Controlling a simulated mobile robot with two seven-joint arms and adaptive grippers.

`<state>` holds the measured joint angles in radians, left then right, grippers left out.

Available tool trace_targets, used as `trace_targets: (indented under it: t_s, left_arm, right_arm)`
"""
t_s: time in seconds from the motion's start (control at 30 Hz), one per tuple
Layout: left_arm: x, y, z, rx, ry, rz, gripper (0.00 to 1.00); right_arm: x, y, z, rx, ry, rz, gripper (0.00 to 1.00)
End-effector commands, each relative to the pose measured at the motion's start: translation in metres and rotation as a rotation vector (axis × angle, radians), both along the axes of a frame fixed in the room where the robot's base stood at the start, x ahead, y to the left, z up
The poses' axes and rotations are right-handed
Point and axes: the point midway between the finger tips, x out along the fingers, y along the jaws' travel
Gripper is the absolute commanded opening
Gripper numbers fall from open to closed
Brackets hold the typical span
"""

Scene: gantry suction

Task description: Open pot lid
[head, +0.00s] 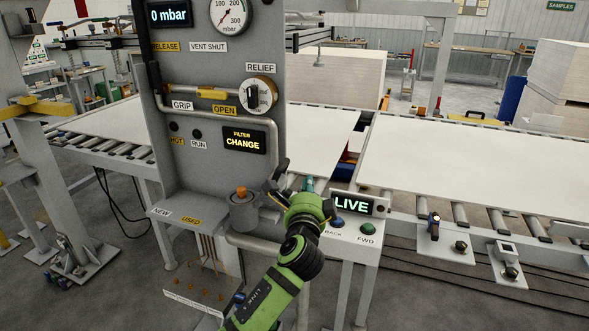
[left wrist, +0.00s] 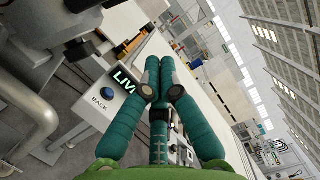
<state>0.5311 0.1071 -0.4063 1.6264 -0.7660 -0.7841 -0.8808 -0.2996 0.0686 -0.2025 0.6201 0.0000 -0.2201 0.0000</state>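The grey pot (head: 244,216) stands on a small ledge at the front of the grey panel. Its lid (head: 242,197) is on top and carries an orange knob (head: 241,190). My right gripper is in neither view.
The ledge has NEW and USED labels (head: 178,216). A pipe (head: 272,128) runs down the panel behind the pot. The LIVE display (head: 352,205) and the BACK and FWD buttons (head: 367,229) are at the right. White boards lie on roller conveyors behind.

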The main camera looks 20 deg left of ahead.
Motion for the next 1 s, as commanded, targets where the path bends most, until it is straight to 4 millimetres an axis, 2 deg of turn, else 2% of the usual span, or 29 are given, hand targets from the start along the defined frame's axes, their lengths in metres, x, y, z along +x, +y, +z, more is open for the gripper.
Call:
trace_targets:
  t_s: [0.2, 0.3, 0.5, 0.87, 1.0]
  left_arm:
    - [0.035, 0.008, 0.004, 0.000, 0.001, 0.000, 0.00]
    - [0.033, 0.027, 0.010, 0.001, 0.001, 0.002, 0.00]
    - [0.033, 0.043, 0.011, -0.001, 0.001, 0.000, 0.00]
    - [0.033, 0.046, 0.010, -0.002, 0.001, -0.001, 0.00]
    - [0.033, 0.053, 0.019, -0.046, 0.002, 0.001, 0.00]
  right_arm:
    - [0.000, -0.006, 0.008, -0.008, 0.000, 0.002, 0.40]
    - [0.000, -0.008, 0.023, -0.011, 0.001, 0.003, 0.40]
    - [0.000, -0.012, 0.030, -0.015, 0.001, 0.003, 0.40]
    - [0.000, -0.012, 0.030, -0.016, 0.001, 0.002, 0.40]
    - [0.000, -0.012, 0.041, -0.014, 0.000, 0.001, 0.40]
